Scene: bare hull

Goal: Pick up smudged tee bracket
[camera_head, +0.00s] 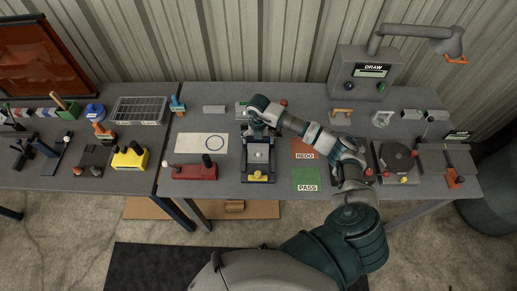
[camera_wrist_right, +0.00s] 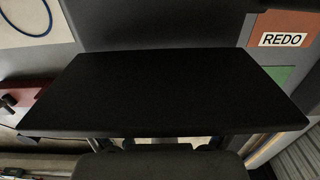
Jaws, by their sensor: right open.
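My right gripper (camera_head: 257,127) is above the far end of a dark fixture (camera_head: 258,172) on the middle table. It is open, and I see nothing held in it. The fixture has a pale round part in its middle and a yellow piece at its front. I cannot clearly make out a smudged tee bracket; the gripper and wrist may hide it. A small grey angular part (camera_head: 382,118) lies at the right, too small to identify. In the right wrist view a large black plate (camera_wrist_right: 165,92) fills the middle. My left gripper is not in view.
An orange REDO card (camera_head: 303,148) and a green PASS card (camera_head: 307,180) lie right of the fixture. A white sheet with a ring (camera_head: 190,142) and a red block (camera_head: 190,172) are left. A round dark turntable (camera_head: 396,157) stands at the right.

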